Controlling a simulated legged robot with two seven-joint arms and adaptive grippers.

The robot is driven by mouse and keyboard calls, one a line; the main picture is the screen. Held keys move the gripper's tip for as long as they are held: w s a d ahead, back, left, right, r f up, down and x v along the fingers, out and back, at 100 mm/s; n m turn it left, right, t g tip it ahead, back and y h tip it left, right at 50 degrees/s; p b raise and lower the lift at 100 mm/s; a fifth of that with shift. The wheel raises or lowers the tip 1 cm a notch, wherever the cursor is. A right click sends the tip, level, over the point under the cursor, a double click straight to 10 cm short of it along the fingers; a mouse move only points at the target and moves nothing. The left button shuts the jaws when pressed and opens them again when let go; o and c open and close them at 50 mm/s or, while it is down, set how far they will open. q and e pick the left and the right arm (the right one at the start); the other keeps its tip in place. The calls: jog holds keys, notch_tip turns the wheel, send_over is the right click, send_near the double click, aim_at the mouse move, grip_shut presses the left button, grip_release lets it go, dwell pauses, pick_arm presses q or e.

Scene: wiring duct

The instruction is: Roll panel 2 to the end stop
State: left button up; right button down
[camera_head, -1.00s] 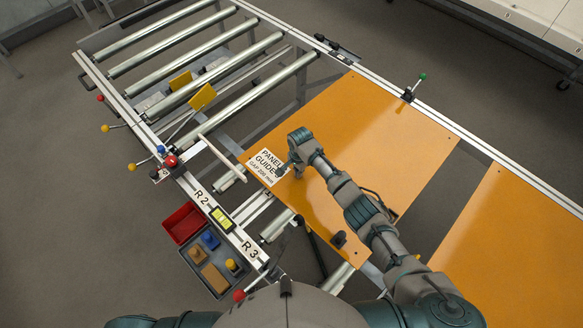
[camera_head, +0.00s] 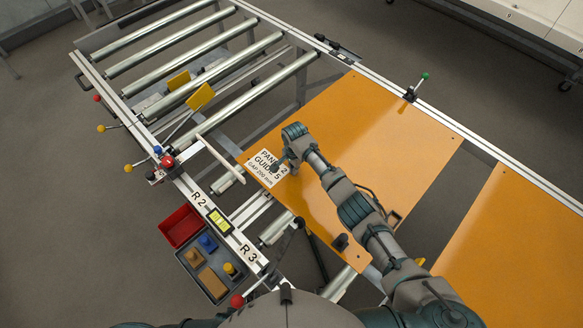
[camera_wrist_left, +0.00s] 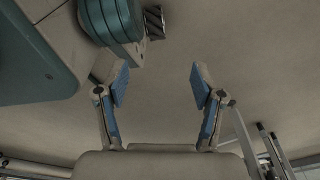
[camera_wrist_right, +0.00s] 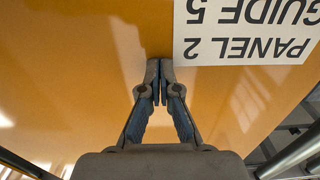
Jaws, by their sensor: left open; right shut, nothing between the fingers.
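Panel 2 (camera_head: 355,140) is a flat orange board lying across the roller frame. Its white label (camera_head: 265,172), partly covered in the head view, reads PANEL 2, GUIDE 5 in the right wrist view (camera_wrist_right: 245,30). My right gripper (camera_head: 277,169) is over the panel's left part, beside the label. In the right wrist view its fingertips (camera_wrist_right: 160,64) are together and empty, close over the orange surface; I cannot tell whether they touch it. My left gripper (camera_wrist_left: 158,80) is open and empty in the left wrist view, outside the head view. I cannot tell which part is the end stop.
Bare rollers (camera_head: 188,87) lie left of the panel, with two yellow plates (camera_head: 200,97) among them. A second orange panel (camera_head: 520,245) lies right, across a gap. A green-knobbed lever (camera_head: 417,88) stands on the far rail. A red bin (camera_head: 181,225) and grey tray (camera_head: 208,268) sit near-left.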

jog(key=shift+w+a+b, duration=0.35)
jog(key=shift+a+b, duration=0.05)
jog(key=shift+b, duration=0.25)
pick_arm(q)
jog(key=shift+w+d+r, duration=0.15)
jog(key=shift+w+r, duration=0.5)
jog(key=shift+w, duration=0.25)
jog(key=shift+w+d+r, duration=0.15)
jog(key=shift+w+r, duration=0.5)
jog(key=shift+w, duration=0.25)
pick_arm(e)
jog(key=shift+r, duration=0.15)
